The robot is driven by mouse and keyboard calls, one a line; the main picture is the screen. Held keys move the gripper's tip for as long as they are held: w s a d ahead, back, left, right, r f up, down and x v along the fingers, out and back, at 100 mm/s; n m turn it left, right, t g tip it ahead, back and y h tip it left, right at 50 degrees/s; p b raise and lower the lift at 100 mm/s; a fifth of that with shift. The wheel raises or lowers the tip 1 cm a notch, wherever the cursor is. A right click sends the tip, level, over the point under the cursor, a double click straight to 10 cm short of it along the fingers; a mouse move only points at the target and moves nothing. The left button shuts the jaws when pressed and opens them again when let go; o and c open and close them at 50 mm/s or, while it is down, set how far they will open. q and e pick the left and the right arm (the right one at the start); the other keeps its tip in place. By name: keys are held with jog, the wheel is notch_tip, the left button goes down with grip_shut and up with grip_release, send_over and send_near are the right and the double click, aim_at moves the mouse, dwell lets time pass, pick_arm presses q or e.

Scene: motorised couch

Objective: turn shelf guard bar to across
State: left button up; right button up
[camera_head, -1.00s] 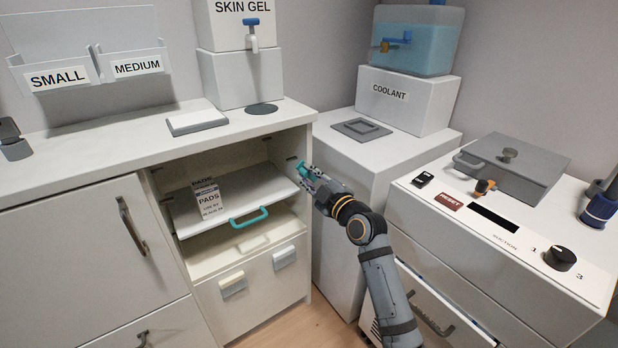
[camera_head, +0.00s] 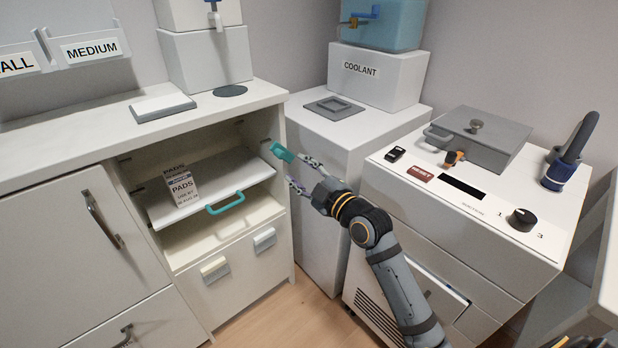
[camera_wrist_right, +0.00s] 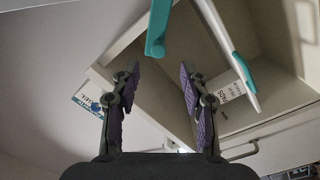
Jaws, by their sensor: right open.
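The teal shelf guard bar (camera_head: 282,152) sits at the right front edge of the open cabinet compartment, near the shelf's level. In the head view it looks short and slopes down to the right; its full direction is hard to tell. My right gripper (camera_head: 301,173) is open and empty, just right of and below the bar, apart from it. In the right wrist view the bar (camera_wrist_right: 157,30) hangs from the top, ahead of the open fingers (camera_wrist_right: 160,70) and not between them. My left gripper is not in view.
The white shelf (camera_head: 235,174) has a teal handle (camera_head: 226,204) and carries a box of pads (camera_head: 182,188). A white cabinet with a coolant tank (camera_head: 382,24) stands right of the compartment. A console (camera_head: 480,190) with knob and lidded box is at right.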

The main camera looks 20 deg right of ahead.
jog(key=shift+v, duration=2.25)
